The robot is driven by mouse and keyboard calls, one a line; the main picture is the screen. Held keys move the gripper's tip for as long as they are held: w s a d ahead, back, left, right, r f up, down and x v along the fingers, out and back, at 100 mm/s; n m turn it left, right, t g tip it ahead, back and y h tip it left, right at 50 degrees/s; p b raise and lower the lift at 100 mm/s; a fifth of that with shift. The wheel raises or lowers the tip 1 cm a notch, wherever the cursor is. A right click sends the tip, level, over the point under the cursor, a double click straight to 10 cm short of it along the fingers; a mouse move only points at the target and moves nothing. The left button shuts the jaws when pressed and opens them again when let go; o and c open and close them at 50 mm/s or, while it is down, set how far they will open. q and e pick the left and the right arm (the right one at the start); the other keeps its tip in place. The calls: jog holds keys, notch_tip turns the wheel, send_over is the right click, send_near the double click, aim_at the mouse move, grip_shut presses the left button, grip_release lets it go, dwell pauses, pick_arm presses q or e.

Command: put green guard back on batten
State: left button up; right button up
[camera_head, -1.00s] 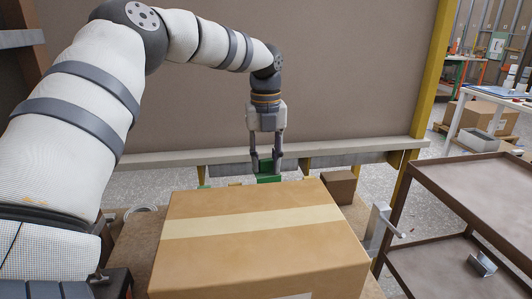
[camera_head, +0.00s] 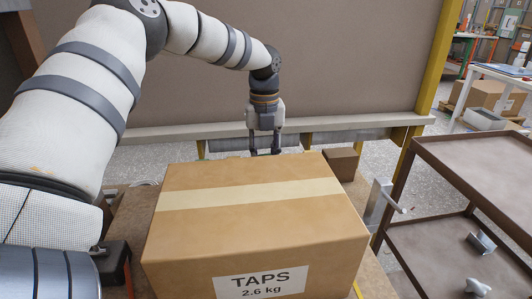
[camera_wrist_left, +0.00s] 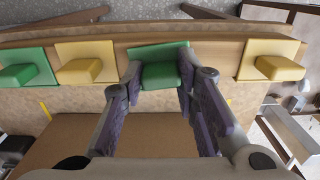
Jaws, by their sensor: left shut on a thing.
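The batten (camera_wrist_left: 215,45) is a wooden strip crossing the left wrist view. A green guard (camera_wrist_left: 160,74), a block with a flat plate, lies in front of it between two yellow guards (camera_wrist_left: 80,70) (camera_wrist_left: 271,66). Another green guard (camera_wrist_left: 22,72) is on the batten at the far left. My left gripper (camera_wrist_left: 161,82) is shut on the middle green guard; its plate overlaps the batten in the picture, but I cannot tell whether it is seated. In the head view my left gripper (camera_head: 265,150) points down behind the box, which hides the guard. My right gripper is not in view.
A large cardboard box (camera_head: 250,225) labelled TAPS stands in front of the gripper. A small brown box (camera_head: 341,164) sits behind its right corner. A metal bracket (camera_head: 376,205) and a brown shelf cart (camera_head: 480,165) are to the right. A tall brown panel (camera_head: 300,65) stands behind.

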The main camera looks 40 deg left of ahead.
pick_arm(q)
jog(key=o, duration=1.1)
